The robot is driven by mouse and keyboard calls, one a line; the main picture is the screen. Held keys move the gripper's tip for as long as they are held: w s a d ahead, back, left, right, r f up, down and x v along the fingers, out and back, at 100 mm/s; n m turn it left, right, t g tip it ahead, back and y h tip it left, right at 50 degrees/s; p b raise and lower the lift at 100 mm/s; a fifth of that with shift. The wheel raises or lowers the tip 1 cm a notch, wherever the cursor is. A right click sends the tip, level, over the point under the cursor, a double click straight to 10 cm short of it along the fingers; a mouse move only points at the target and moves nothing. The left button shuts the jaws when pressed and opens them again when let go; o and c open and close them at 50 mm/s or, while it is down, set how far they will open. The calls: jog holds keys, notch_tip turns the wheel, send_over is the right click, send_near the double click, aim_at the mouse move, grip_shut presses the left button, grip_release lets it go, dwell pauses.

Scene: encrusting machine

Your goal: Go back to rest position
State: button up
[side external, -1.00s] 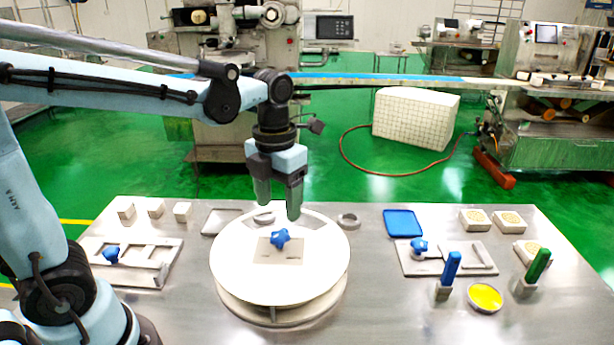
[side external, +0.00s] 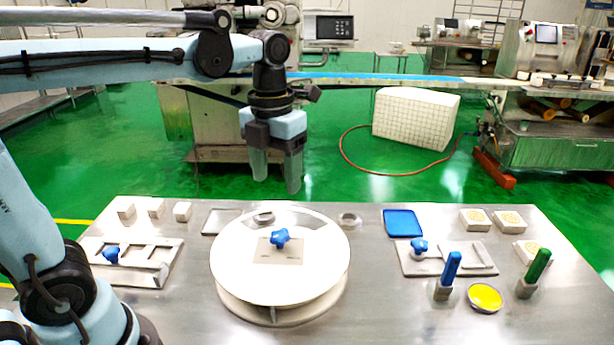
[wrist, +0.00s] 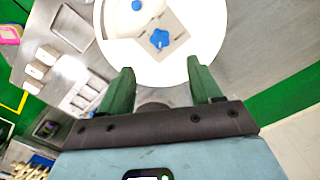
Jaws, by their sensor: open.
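My gripper (side external: 276,172) hangs in the air above the back of the round white disc (side external: 235,268), pointing down. Its two fingers are apart with nothing between them. In the wrist view my gripper (wrist: 160,92) shows its two green fingers spread, with the white disc (wrist: 115,45) beyond them. A blue star-shaped knob (side external: 280,238) sits on a beige square plate at the middle of the disc. The knob also shows in the wrist view (wrist: 160,38), clear of the fingers.
A metal plate with a blue knob (side external: 111,255) lies at left, and another blue knob (side external: 419,245) at right. A blue-handled tool (side external: 451,268), a green-handled tool (side external: 539,264) and a yellow dish (side external: 485,297) stand front right. A blue tray (side external: 403,223) lies behind. Space around my gripper is clear.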

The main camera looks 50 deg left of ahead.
jog(key=s+f+n+t, duration=0.2)
jog(key=f+n+t, duration=0.1)
jog(key=n, duration=1.3)
jog(key=s+f+n+t, duration=0.2)
jog(key=f+n+t, duration=0.1)
jog(key=n, duration=1.4)
jog(key=shift+s+a+f+t, duration=0.2)
jog(key=shift+a+t, duration=0.15)
jog(key=shift+t, duration=0.15)
